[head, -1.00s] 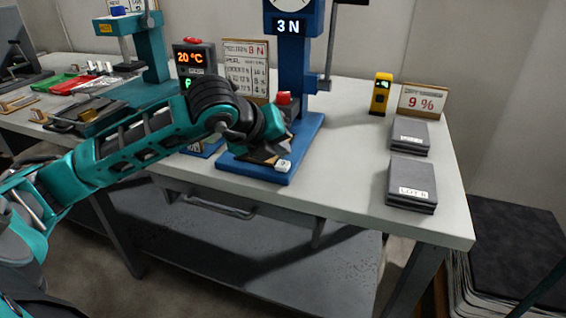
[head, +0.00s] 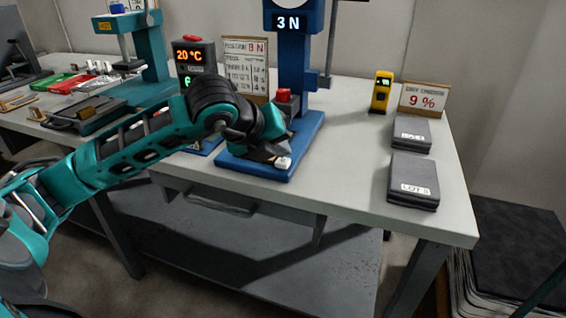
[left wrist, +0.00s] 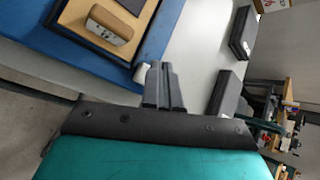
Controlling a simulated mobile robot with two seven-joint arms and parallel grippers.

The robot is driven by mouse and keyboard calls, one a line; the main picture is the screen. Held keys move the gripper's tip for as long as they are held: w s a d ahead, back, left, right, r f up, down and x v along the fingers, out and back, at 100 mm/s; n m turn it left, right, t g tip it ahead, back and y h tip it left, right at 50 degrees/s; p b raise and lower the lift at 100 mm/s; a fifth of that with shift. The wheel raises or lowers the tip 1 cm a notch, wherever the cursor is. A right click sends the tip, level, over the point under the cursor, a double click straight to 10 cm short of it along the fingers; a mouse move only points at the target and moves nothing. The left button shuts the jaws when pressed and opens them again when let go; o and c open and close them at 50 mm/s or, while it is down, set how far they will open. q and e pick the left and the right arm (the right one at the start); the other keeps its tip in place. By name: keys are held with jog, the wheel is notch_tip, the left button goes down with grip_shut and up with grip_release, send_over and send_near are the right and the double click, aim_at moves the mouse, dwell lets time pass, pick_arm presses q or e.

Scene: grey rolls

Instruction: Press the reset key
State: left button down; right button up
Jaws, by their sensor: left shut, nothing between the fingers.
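The blue test stand (head: 315,125) stands on the table and its display (head: 288,22) reads 3 N. A small white key (head: 284,163) sits at the front of its blue base, right by the tip of my left gripper (head: 273,155). In the left wrist view the shut, empty fingers (left wrist: 163,85) point at the base's edge, and a white piece, likely the key (left wrist: 140,73), shows just left of them. Contact with it cannot be told. A red-topped block (head: 284,97) stands behind the gripper. My right gripper is out of view.
A tan labelled block (left wrist: 109,25) lies in a dark-framed tray on the blue base. Two dark lot boxes (head: 412,135) (head: 413,170), a yellow meter (head: 381,92) and a 9 % sign (head: 422,99) stand right. A 20 °C unit (head: 193,62) stands behind my arm. The table front right is clear.

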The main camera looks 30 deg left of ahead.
aim_at(280, 163)
pick_arm(q)
jog(key=shift+f+b, duration=0.5)
jog(key=shift+b, duration=0.15)
dwell(0.7)
dwell(0.3)
jog(key=shift+r+p, duration=0.45)
jog(key=shift+r, duration=0.45)
jog(key=shift+r, duration=0.1)
jog(key=shift+r+p, duration=1.7)
jog(key=shift+r, duration=0.8)
jog(key=shift+f, duration=0.1)
jog(key=shift+d, duration=0.1)
